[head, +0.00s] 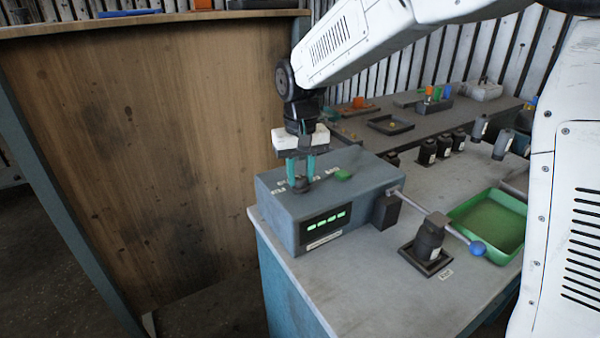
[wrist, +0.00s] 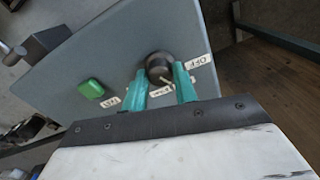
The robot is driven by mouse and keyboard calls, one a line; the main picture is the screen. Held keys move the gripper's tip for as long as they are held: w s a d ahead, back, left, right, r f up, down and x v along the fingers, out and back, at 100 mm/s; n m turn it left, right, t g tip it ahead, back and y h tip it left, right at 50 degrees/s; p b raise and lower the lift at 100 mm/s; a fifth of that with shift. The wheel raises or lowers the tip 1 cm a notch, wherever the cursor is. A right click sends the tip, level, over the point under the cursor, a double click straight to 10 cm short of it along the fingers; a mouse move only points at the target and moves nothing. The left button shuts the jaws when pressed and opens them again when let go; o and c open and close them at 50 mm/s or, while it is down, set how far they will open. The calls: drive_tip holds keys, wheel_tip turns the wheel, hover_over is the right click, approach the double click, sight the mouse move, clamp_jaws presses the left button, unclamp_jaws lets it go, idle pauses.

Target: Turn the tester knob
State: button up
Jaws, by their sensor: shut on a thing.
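The tester (head: 325,205) is a blue-grey box on the near left corner of the grey bench, with a lit green display (head: 325,220) on its front. Its dark round knob (head: 300,186) is on the top face; it also shows in the wrist view (wrist: 158,66). My gripper (head: 301,178) points down from above, its teal fingers shut on the knob. In the wrist view the fingers (wrist: 165,80) reach the knob's sides. Labels surround the knob; one reads OFF (wrist: 201,61). A pale pointer line shows on the knob, partly hidden by the fingers.
A green button (head: 343,174) is beside the knob. A lever with a blue ball (head: 477,248) sticks out from the tester's right side, past a dark motor-like part (head: 428,240). A green tray (head: 490,222) is at right. A wooden panel (head: 150,150) stands at left.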

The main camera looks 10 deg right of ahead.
sight(300, 178)
drive_tip(key=n, duration=0.7)
idle(0.6)
drive_tip(key=o, duration=1)
drive_tip(key=shift+r, duration=0.1)
wheel_tip(300, 178, up, 8)
drive_tip(key=shift+f, duration=0.15)
